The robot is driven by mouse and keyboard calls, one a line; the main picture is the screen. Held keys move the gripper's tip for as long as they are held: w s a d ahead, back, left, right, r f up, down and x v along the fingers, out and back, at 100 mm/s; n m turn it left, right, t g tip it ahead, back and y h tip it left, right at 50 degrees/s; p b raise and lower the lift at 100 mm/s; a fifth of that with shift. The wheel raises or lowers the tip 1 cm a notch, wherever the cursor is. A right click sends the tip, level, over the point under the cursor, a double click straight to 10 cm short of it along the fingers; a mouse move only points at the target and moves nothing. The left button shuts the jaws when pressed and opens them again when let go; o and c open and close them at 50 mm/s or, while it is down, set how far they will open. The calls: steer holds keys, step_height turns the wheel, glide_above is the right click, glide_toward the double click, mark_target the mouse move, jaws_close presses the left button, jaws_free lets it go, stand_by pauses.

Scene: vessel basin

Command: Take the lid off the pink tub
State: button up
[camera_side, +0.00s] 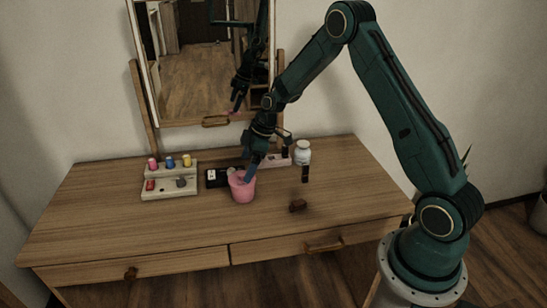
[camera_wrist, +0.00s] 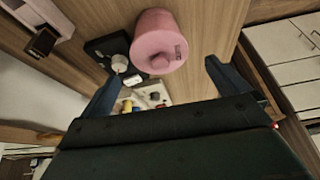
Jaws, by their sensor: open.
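The pink tub (camera_side: 242,188) stands upright on the wooden dresser top, near the middle. A pink top face shows there, but I cannot clearly make out the lid's edge. My gripper (camera_wrist: 163,72) is open, its two dark blue fingers spread wide on either side of the tub's near end in the picture. In the side view one finger overlaps the tub's top; I cannot tell whether it touches. Nothing shows between the fingers in a grip.
A black tray (camera_side: 214,178) sits close behind and left of the tub. A pale organizer (camera_side: 169,191) with several coloured pieces is further left. A white jar (camera_side: 303,152), a dark upright item (camera_side: 305,174) and a brown block (camera_side: 298,205) are right. The dresser's front is clear.

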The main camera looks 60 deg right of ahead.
mark_target(244, 173)
steer(key=shift+x, duration=2.1)
steer(key=shift+s, duration=0.1)
steer(key=c, duration=1)
